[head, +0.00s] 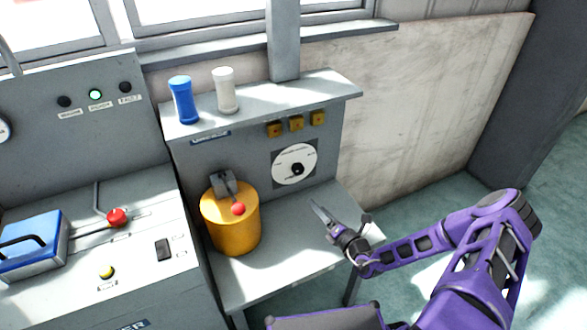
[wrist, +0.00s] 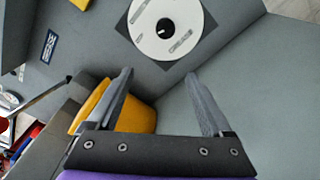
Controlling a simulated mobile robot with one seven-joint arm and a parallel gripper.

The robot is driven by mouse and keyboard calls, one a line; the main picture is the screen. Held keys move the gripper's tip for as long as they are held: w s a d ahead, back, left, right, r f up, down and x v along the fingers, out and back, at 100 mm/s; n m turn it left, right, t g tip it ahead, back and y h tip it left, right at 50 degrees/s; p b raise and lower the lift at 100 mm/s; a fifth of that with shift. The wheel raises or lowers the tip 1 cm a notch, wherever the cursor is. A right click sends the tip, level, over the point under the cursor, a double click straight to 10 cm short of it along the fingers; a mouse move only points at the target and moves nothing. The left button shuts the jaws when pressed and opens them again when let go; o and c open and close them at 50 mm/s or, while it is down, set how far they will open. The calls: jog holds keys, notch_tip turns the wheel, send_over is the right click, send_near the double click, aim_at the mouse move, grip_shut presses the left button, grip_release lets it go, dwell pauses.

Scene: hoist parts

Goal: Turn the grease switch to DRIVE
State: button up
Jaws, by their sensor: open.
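The grease switch is a round white dial plate with a black knob (head: 297,169) at its centre, on the upright grey panel of the bench. In the wrist view the dial (wrist: 178,44) is at the top, with the word GREASE on its lower right. The knob's pointing direction is too small to tell. My gripper (head: 320,212) is open and empty above the bench top, in front of and below the dial, not touching it. In the wrist view its two fingers (wrist: 159,74) spread apart, pointing toward the dial.
A yellow drum (head: 232,225) with a red-knobbed lever stands on the bench left of my gripper. A blue (head: 182,100) and a white cylinder (head: 225,92) stand on the shelf. The bench top right of the drum is clear.

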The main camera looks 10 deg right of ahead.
aim_at(300, 171)
jog(key=shift+m+t+h, duration=0.5)
jog(key=shift+m+h, duration=0.1)
jog(key=shift+m, duration=0.3)
jog(key=x, duration=0.6)
jog(key=d+x, duration=0.1)
jog(key=x, duration=0.5)
jog(key=b+x, duration=0.1)
jog(key=x, duration=0.5)
jog(key=shift+w+d+r, duration=0.3)
jog(key=shift+d+r, duration=0.05)
jog(key=shift+r, duration=0.05)
grip_shut()
